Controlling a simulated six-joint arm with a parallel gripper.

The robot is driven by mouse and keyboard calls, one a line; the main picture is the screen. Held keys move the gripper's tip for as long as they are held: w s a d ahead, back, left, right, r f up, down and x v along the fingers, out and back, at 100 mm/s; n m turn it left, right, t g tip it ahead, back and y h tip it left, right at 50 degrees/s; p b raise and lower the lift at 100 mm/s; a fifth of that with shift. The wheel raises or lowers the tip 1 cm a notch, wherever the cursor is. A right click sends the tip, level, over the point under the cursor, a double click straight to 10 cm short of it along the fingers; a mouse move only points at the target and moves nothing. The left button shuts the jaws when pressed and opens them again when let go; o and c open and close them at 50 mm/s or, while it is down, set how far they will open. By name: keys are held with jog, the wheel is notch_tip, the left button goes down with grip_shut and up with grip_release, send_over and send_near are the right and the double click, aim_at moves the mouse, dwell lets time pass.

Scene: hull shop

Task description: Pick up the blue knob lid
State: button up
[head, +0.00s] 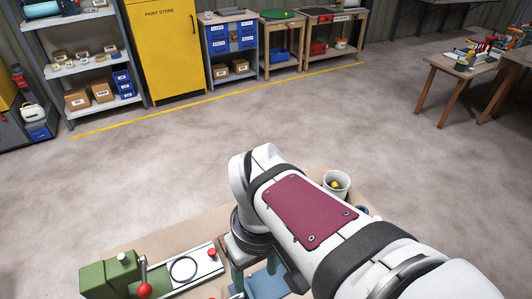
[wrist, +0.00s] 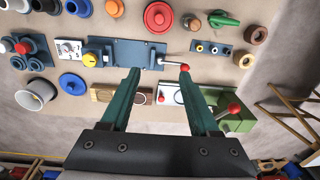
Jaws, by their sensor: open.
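In the wrist view, a round blue piece (wrist: 73,83) lies on the bench at the left, beside the white cup. It looks like the blue knob lid, but is too small to be sure. Another round blue piece (wrist: 78,7) is cut by the top edge. My gripper (wrist: 158,70) is open and empty, with its two teal fingers over a blue-grey plate. The round blue piece is left of both fingers, apart from them. In the head view my arm hides much of the bench, but the fingers (head: 254,275) show past it.
A white cup (head: 337,183) stands right of my arm. A green vise-like block (head: 113,276) with a red-ball lever is at the left.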

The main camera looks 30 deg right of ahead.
jog(key=w+d+f+n+h, duration=0.2)
jog(key=w+d+f+n, duration=0.1)
jog(key=w+d+n, duration=0.7)
jog(key=w+d+f+n+h, duration=0.25)
jog(key=w+d+n, duration=0.55)
jog(key=d, duration=0.4)
jog(key=shift+n+y, duration=0.45)
jog(key=shift+n, duration=0.45)
jog(key=x, duration=1.6)
jog(key=shift+w+d+f, duration=0.1)
jog(key=shift+d+f, duration=0.1)
grip_shut()
